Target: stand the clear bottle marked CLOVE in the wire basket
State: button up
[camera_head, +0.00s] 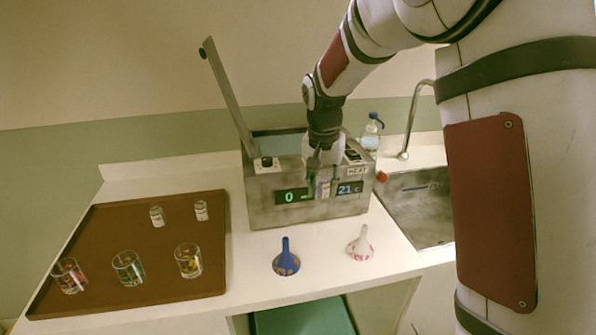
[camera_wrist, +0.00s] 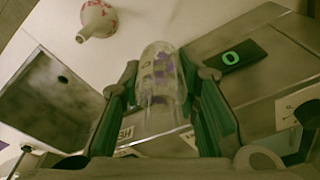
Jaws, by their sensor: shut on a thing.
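My gripper (camera_head: 322,186) is shut on a clear bottle (camera_wrist: 160,72) with purple marks. In the wrist view the bottle lies between the two green fingers (camera_wrist: 160,90). Its lettering cannot be read. In the head view the gripper hangs in front of the metal machine's front panel, and the held bottle (camera_head: 323,190) is small and partly covered by the fingers. Two small clear bottles stand on the brown tray, one on the left (camera_head: 157,216) and one on the right (camera_head: 201,210); their marks are too small to read. I cannot make out a wire basket in either view.
The metal machine (camera_head: 265,208) has a raised lid (camera_head: 228,95) and displays. A brown tray (camera_head: 110,222) holds three glasses at the front. A blue funnel (camera_head: 286,262) and a white funnel (camera_head: 360,246) stand before the machine. A sink (camera_head: 420,205) and pump bottle (camera_head: 371,134) are right.

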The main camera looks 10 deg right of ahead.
jog(key=w+r+m, duration=0.3)
jog(key=w+r, duration=0.1)
jog(key=w+r+m, duration=0.4)
jog(key=shift+w+r+g+h, duration=0.25)
jog(key=shift+r+g+h, duration=0.15)
jog(key=shift+d, duration=0.1)
